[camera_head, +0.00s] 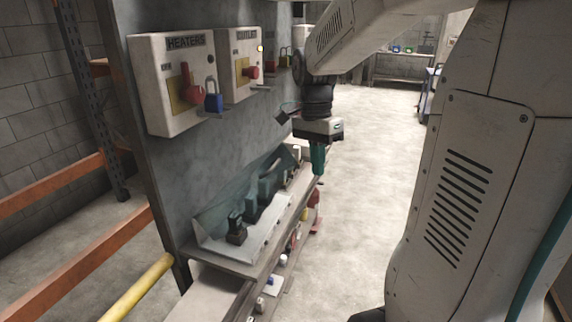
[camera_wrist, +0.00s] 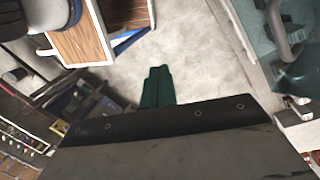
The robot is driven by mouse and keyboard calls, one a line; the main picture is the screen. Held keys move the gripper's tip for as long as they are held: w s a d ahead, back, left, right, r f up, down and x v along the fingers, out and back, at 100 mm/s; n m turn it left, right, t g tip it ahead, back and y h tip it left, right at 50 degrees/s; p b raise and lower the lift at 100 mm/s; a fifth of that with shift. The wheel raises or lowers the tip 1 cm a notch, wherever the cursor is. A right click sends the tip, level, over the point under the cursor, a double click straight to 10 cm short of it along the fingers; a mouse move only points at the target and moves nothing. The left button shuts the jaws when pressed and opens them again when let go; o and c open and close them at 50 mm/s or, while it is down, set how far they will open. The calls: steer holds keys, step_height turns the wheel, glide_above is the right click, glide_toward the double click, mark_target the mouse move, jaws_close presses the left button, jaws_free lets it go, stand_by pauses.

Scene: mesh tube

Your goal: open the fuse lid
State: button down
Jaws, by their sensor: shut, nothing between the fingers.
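A grey fuse tray (camera_head: 213,248) sits on the ledge at the foot of the grey panel. Several dark blocks stand in it. A bluish, see-through sheet that looks like the fuse lid (camera_head: 215,207) slants over or behind them; I cannot tell how far it is open. My gripper (camera_head: 318,172) hangs pointing down, right of the tray's far end and apart from it. Its green fingers (camera_wrist: 157,72) are together and empty in the wrist view. A teal surface with a grey bar (camera_wrist: 278,32) shows at upper right there; I cannot tell if it is the lid.
A HEATERS box (camera_head: 165,85) with a red switch and blue padlock (camera_head: 213,101) hangs on the panel, beside an OUTLET box (camera_head: 238,65). Small items stand on a lower shelf. A yellow rail (camera_head: 138,287) is at front left. Floor (camera_head: 370,150) right of the ledge is clear.

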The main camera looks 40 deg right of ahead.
steer(key=w+d+r+m+t+y, duration=0.1)
steer(key=w+d+m+t+y, duration=0.15)
steer(key=w+m+t, duration=0.65)
step_height(320, 180, down, 9)
steer(key=w+a+m+g, duration=0.1)
steer(key=a+m+g, duration=0.1)
steer(key=m+g, duration=0.15)
steer(key=shift+w+a+r+h, duration=0.2)
steer(key=shift+w+a+r, duration=0.1)
steer(key=shift+w+r, duration=0.3)
steer(key=shift+w+a+r+h, duration=0.15)
steer(key=shift+w+a+r, duration=0.15)
steer(key=shift+w+r, duration=0.3)
